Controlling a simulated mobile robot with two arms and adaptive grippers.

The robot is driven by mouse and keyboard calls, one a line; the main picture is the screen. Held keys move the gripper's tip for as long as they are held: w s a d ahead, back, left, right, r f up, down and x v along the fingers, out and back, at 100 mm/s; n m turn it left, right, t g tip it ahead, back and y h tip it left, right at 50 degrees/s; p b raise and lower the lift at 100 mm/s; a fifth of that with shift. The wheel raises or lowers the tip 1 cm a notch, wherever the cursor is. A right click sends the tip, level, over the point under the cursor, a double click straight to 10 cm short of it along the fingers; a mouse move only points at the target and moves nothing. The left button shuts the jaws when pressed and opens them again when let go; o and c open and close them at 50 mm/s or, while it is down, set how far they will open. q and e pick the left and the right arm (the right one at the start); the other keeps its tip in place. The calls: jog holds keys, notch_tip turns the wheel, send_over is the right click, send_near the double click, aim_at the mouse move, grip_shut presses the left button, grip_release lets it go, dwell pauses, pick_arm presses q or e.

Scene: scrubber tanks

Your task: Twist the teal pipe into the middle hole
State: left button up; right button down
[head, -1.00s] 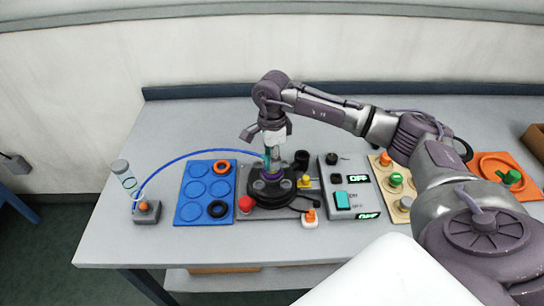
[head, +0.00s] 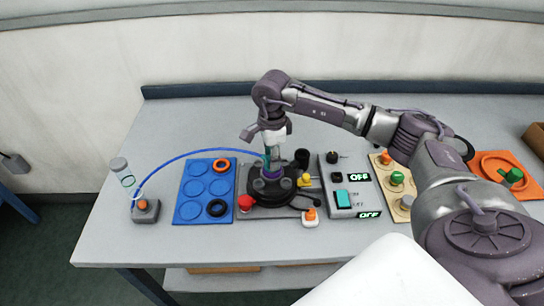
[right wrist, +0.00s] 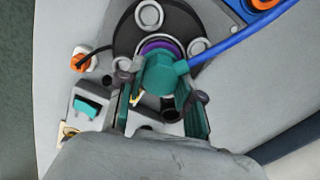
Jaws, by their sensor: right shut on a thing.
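The teal pipe (right wrist: 165,76) is a thick piece with a faceted end, seen close in the right wrist view. My right gripper (right wrist: 162,84) has its fingers on both sides of it and is shut on it. In the head view the right gripper (head: 272,150) points down over the black round base (head: 268,187). The pipe stands over a purple ring (right wrist: 158,46) in the middle of the base, between light round rings. Its lower end is hidden, so I cannot tell how deep it sits. My left gripper is not in view.
A blue tray (head: 194,211) with orange and black rings lies left of the base. A grey switch box (head: 346,206) stands right. The back of the table is clear.

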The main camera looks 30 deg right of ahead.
grip_release()
dwell(0.6)
jog(key=shift+r, duration=0.1)
dwell(0.4)
jog(key=shift+r+p, duration=1.95)
jog(key=shift+r, duration=1.5)
